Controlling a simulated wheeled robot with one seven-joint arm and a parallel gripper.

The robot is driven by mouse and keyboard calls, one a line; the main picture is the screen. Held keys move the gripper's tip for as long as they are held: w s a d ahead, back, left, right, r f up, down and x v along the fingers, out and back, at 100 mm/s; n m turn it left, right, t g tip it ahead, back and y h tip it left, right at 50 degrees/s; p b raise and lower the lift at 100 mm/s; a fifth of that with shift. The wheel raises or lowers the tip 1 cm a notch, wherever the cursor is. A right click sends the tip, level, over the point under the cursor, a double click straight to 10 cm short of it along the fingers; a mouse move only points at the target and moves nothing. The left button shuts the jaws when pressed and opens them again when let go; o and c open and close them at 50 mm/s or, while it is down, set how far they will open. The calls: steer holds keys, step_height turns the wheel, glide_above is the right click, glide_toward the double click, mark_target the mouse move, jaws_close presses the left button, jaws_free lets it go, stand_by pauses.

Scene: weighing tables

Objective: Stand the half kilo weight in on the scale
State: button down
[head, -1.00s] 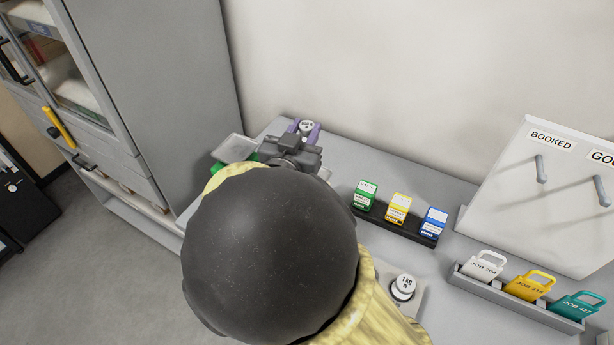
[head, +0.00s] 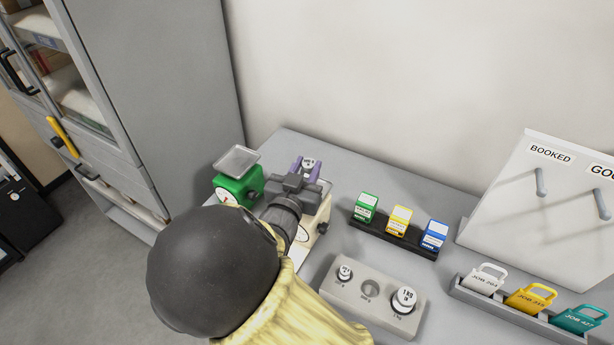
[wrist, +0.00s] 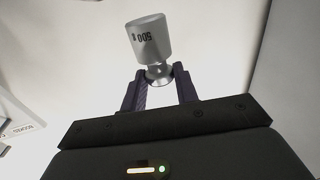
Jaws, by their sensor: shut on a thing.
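The half kilo weight, marked 500 g, is grey with a knob; it is large in the wrist view (wrist: 149,40), and its pale top shows in the head view (head: 308,162). My gripper (head: 306,172) is shut on it, with the purple fingers at its narrow neck in the wrist view (wrist: 159,82). A cream scale (head: 322,222) stands beneath and beside my gripper, mostly hidden by it. A green scale (head: 238,188) with a bare square pan (head: 236,159) stands to its left. Whether the weight touches the cream scale is hidden.
A grey weight block (head: 385,312) holds a small weight (head: 344,272) and a 1 kg weight (head: 404,299); its middle hole is empty. Green, yellow and blue boxes stand in a black tray (head: 392,236). Job tags stand in a grey rack (head: 500,305) before the BOOKED board (head: 545,190).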

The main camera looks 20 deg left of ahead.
mark_target(306, 179)
step_height(306, 179, down, 2)
steer(key=shift+w+a+f, duration=0.15)
steer(key=shift+s+f, duration=0.2)
steer(key=shift+f, duration=0.1)
steer(key=shift+w+f, duration=0.1)
steer(key=c, duration=1.1)
jaws_free()
steer(key=shift+o, duration=0.2)
steer(key=s+d+b, duration=0.1)
steer(key=s+b, duration=0.1)
steer(key=s, duration=1)
steer(key=shift+d+b, duration=0.15)
steer(key=shift+b, duration=0.2)
